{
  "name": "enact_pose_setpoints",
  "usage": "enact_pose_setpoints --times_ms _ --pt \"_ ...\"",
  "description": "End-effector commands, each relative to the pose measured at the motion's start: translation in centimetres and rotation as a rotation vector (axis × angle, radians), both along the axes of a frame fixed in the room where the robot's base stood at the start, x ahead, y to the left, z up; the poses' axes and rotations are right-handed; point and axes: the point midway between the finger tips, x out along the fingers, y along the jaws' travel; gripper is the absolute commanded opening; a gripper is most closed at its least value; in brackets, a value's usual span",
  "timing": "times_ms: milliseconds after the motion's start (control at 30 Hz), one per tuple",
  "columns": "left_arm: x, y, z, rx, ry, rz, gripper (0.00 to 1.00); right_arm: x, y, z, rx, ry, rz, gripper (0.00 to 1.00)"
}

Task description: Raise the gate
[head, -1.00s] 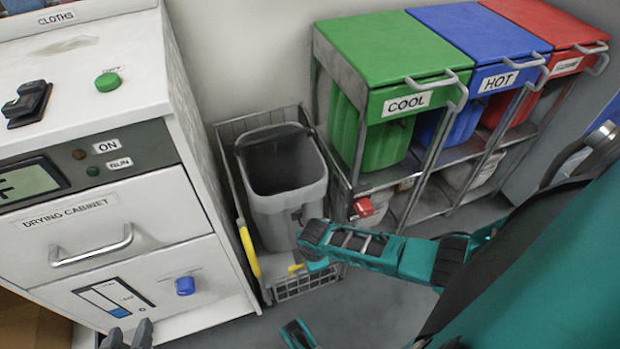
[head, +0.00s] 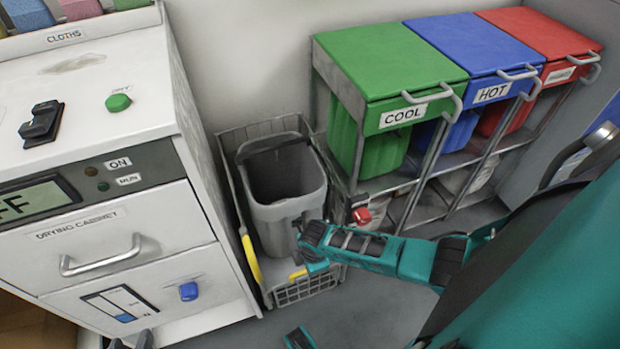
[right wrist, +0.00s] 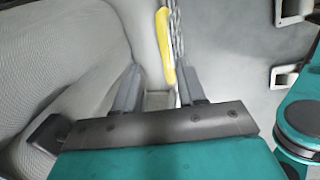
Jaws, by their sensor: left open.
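A wire-sided cart (head: 228,150) stands on the floor beside the drying cabinet and holds a grey bin (head: 286,200). A low mesh panel (head: 308,288), seemingly the gate, is at its front. A yellow bar (head: 250,260) runs along its left side; a smaller yellow piece (head: 298,273) shows at the front. My left gripper (head: 132,342) is at the bottom edge, fingers apart, in front of the cabinet. My right gripper (right wrist: 160,92) has its fingers apart, with a yellow bar (right wrist: 165,46) beyond them; contact cannot be told. In the head view I cannot make out its fingertips.
The white drying cabinet (head: 130,235) stands close on the left. A rack with green (head: 388,55), blue (head: 470,42) and red (head: 540,35) lidded bins stands right of the cart. A red knob (head: 361,215) is near the rack's foot. Grey floor (head: 365,305) is free in front.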

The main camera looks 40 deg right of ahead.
Motion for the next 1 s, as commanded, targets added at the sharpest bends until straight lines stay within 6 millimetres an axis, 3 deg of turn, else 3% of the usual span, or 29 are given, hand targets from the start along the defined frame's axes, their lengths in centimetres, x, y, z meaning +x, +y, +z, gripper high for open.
enact_pose_setpoints --times_ms 233,500,700,1000 --pt "0.1 -0.1 1.4 -0.001 -0.002 0.001 0.43 -0.2 0.1 1.8 0.001 -0.001 0.001 0.4" --pt "0.3 -0.2 5.3 -0.01 -0.009 0.005 0.43 -1.4 0.3 7.7 0.0 -0.001 0.002 0.4" --pt "0.5 -0.3 7.1 -0.012 -0.013 0.006 0.43 -2.1 0.5 11.1 0.0 -0.001 0.001 0.4" --pt "0.2 0.1 6.6 -0.003 -0.009 0.012 0.43 -2.5 0.6 12.7 0.0 0.0 0.0 0.4"
